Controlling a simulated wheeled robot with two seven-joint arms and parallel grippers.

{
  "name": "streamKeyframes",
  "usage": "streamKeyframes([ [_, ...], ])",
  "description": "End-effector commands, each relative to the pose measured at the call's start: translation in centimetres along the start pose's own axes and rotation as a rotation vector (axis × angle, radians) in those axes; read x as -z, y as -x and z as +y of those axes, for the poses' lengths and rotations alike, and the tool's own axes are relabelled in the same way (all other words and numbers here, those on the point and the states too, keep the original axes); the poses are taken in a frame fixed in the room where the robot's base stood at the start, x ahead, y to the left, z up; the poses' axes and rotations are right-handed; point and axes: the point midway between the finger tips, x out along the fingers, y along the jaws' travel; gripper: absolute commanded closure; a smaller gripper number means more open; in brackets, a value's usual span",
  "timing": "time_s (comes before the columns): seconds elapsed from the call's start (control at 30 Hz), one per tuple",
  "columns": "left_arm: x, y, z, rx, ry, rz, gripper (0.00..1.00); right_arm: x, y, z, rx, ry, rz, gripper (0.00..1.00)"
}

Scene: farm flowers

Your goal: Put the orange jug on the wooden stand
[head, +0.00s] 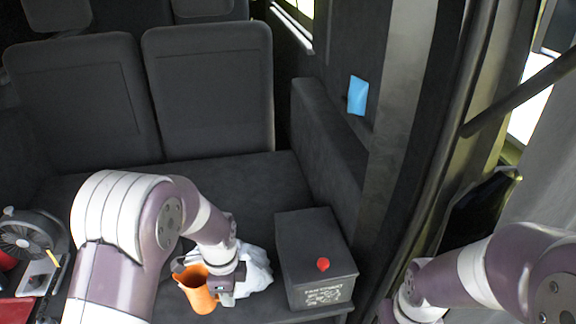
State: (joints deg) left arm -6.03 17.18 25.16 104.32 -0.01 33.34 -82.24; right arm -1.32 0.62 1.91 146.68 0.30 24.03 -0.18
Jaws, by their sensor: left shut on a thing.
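The orange jug (198,291) is at the lower middle of the head view, its open top facing up and tilted a little toward me. My left gripper (226,292) is at the jug's right side, shut on it; the fingers are partly hidden by my wrist. I cannot tell whether the jug's base touches the surface below. My right arm comes in at the lower right, and its gripper jaws are not visible. I see no wooden stand in this view.
A dark box (314,254) with a red knob (323,264) stands right of the jug. A crumpled white bag (256,270) lies behind my left gripper. A round fan-like device (27,236) is at the far left. A blue packet (357,95) is on the right wall.

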Motion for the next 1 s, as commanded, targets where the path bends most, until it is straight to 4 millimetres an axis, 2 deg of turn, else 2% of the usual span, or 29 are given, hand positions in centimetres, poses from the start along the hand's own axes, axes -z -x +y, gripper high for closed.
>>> streamKeyframes([
  [0.2,-0.5,-0.1,-2.2,-0.001,0.815,-0.001,1.0,0.2,1.5,0.0,0.0,0.0,0.0,0.57],
  [0.3,-1.1,-0.3,-3.0,-0.002,1.14,-0.002,1.0,0.3,2.4,0.0,0.0,0.0,0.0,0.57],
  [0.43,-2.0,-0.7,-3.6,-0.002,1.436,-0.002,1.0,0.4,3.6,0.0,0.0,0.0,0.0,0.57],
  [0.5,-2.7,-0.9,-3.7,-0.003,1.527,-0.003,1.0,0.6,4.9,0.0,0.0,0.0,0.0,0.57],
  [0.6,-3.5,-1.7,-3.3,-0.002,1.54,-0.002,1.0,0.7,5.5,0.0,0.0,0.0,0.0,0.57],
  [1.0,-3.7,-2.0,-3.2,0.0,1.542,0.0,1.0,0.6,5.2,0.0,0.0,0.0,0.0,0.57],
])
